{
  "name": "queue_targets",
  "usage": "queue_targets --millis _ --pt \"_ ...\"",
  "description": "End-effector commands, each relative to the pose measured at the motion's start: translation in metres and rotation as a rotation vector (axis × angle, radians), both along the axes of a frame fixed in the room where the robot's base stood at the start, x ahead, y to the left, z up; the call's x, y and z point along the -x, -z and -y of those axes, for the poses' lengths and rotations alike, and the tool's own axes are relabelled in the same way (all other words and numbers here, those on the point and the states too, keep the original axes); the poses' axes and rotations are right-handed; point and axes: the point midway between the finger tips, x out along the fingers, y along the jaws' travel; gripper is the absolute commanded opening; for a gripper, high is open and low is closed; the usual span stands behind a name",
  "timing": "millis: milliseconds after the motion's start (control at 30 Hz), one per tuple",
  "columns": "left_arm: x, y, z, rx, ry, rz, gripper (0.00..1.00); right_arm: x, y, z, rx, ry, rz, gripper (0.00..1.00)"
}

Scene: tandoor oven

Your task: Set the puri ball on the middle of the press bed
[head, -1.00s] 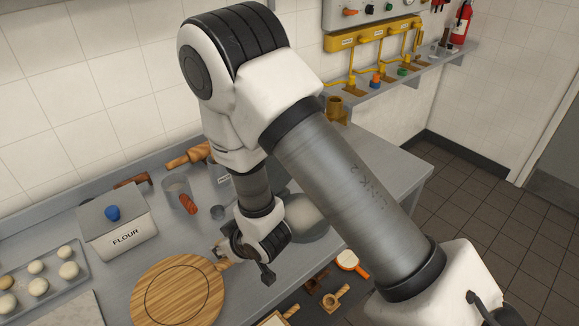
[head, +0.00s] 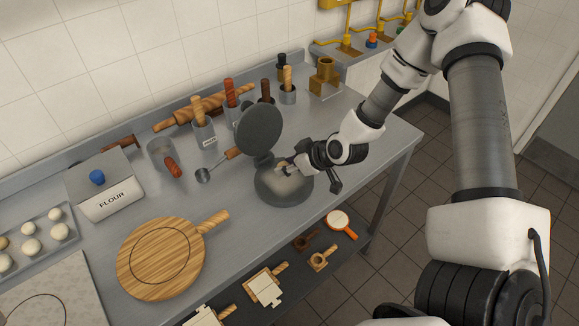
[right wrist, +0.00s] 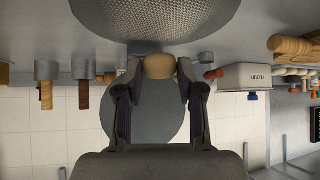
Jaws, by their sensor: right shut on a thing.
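The press stands open on the steel counter, its round grey bed (head: 283,191) flat and its round lid (head: 259,124) raised behind. My right gripper (head: 285,168) reaches in from the right over the bed, by the lid's hinge side. In the right wrist view it is shut on the pale puri ball (right wrist: 160,66), held between the fingertips. That view is upside down; the textured bed (right wrist: 155,18) is close to the ball and the lid (right wrist: 145,115) is behind. I cannot tell whether the ball touches the bed. My left gripper is out of view.
A round wooden board (head: 135,252) and a flour box (head: 106,190) lie left of the press. A tray of dough balls (head: 15,232) is at far left. Cups with wooden-handled tools (head: 203,133) stand along the wall. A ladle (head: 204,175) lies beside the press.

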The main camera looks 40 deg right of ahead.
Motion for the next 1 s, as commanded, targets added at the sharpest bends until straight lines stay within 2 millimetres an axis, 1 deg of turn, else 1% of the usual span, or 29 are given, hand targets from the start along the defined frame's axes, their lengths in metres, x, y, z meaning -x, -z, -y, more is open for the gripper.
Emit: queue_targets --millis 67,100,200,300,500,600,633,700,1000 --pt "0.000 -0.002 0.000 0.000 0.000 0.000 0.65 -0.003 0.004 0.006 0.002 0.000 -0.005 0.16" --pt "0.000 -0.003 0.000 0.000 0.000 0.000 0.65 -0.003 0.010 0.007 0.003 -0.001 -0.005 0.16" --pt "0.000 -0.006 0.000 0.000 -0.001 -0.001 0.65 -0.003 0.028 0.006 0.004 -0.001 -0.007 0.16" --pt "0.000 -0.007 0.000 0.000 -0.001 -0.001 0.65 -0.003 0.037 0.006 0.001 -0.001 -0.005 0.16" --pt "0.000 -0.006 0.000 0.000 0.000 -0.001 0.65 -0.003 0.038 0.006 -0.001 0.000 -0.002 0.16" --pt "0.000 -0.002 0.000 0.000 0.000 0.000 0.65 -0.003 0.042 0.005 -0.001 0.000 -0.002 0.16" --pt "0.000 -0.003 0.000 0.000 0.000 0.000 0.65 -0.003 0.041 0.005 -0.001 0.000 -0.002 0.41" --pt "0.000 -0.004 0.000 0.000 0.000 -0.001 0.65 -0.003 0.040 0.005 -0.001 0.000 -0.002 0.63" --pt "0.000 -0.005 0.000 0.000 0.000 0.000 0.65 -0.003 0.039 0.005 -0.001 0.000 -0.002 0.63"
